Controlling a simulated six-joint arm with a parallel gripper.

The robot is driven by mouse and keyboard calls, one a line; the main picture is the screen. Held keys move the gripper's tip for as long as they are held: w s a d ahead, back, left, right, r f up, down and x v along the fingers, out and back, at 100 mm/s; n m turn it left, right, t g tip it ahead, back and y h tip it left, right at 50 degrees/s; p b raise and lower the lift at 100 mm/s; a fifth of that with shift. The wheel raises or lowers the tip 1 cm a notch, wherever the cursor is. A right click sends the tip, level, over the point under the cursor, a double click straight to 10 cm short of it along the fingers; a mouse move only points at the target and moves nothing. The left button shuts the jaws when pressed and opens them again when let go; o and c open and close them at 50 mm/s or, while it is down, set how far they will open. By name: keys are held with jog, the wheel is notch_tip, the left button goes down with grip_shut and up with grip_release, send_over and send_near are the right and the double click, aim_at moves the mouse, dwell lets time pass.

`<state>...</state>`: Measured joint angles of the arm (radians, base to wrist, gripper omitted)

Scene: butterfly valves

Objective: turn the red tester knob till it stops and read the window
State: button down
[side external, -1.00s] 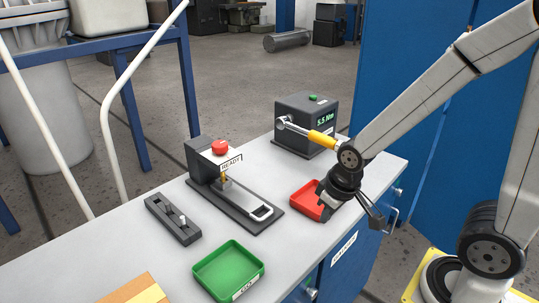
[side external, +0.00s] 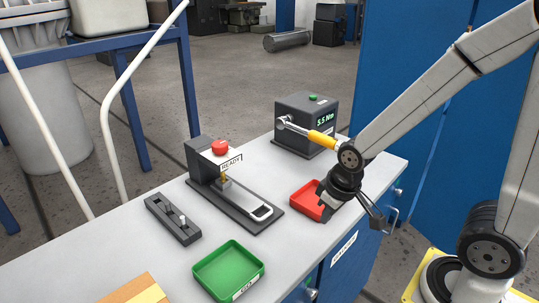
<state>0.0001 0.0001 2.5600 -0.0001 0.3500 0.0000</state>
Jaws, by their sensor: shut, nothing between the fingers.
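The tester (side external: 202,170) is a dark grey fixture on the bench with a red knob (side external: 220,147) on top. Its window (side external: 231,161) reads "READY". A small brass-coloured part (side external: 224,178) sits under the head, and a pale lever with a looped end (side external: 262,211) lies along the base. My gripper (side external: 373,220) is shut and empty.
A red tray (side external: 303,204) lies beside my gripper. A dark box (side external: 289,105) reading "5.5 Nm" has a yellow-handled wrench (side external: 320,137) at its front. A green tray (side external: 228,268), a slotted grey block (side external: 170,218) and a cardboard piece (side external: 140,289) stand at the front left.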

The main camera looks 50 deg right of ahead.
jog(key=c, duration=0.8)
grip_release()
jog(key=shift+w, duration=0.1)
jog(key=o, duration=0.4)
jog(key=shift+w+d, duration=0.15)
jog(key=shift+w, duration=0.2)
jog(key=shift+c, duration=0.2)
jog(key=o, duration=0.4)
jog(key=w, duration=0.1)
jog(key=w+d+t, duration=0.1)
jog(key=w, duration=0.1)
jog(key=shift+w+r, duration=0.1)
jog(key=shift+r, duration=0.05)
jog(key=shift+o, duration=0.2)
jog(key=n+t+y, duration=0.8)
jog(key=t+y, duration=0.2)
jog(key=y, duration=0.1)
send_near(221, 144)
jog(key=shift+w+a+f, duration=0.3)
jog(key=shift+w, duration=0.15)
jog(key=shift+w+a+f, duration=0.25)
jog(key=shift+w+a, duration=0.1)
jog(key=shift+w, duration=0.15)
jog(key=shift+w, duration=0.1)
jog(key=shift+x, duration=3.85)
